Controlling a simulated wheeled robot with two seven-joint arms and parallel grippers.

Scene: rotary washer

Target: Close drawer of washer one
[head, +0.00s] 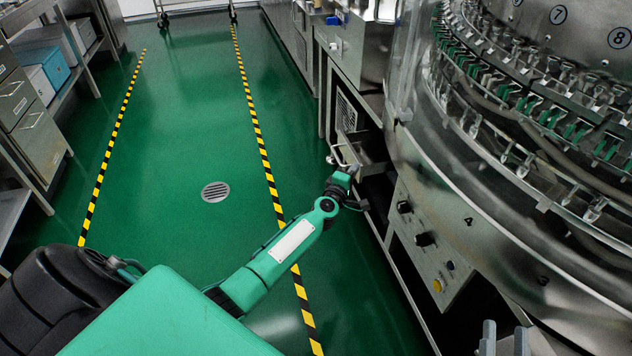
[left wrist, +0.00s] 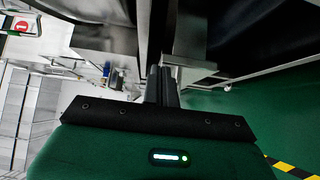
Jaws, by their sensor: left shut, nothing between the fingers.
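Washer one is the big round steel machine (head: 430,190) on the right of the head view. Its drawer (head: 372,150), a steel tray front, sticks out of the dark opening low on the machine's left side, so it is open. My left gripper (head: 343,172) is at the drawer's front, by its metal handle; the head view does not show clearly whether they touch. In the left wrist view the left gripper's dark fingers (left wrist: 161,84) are together and empty, close to dark and metal surfaces. My right gripper (head: 504,340) shows at the bottom edge, its two grey fingers apart and empty.
A control panel (head: 425,240) with dark knobs and a yellow button is right of the drawer. Green floor (head: 160,150) with a round drain (head: 215,191) and striped tape lies clear to the left. Shelves and cabinets (head: 30,115) line the far left.

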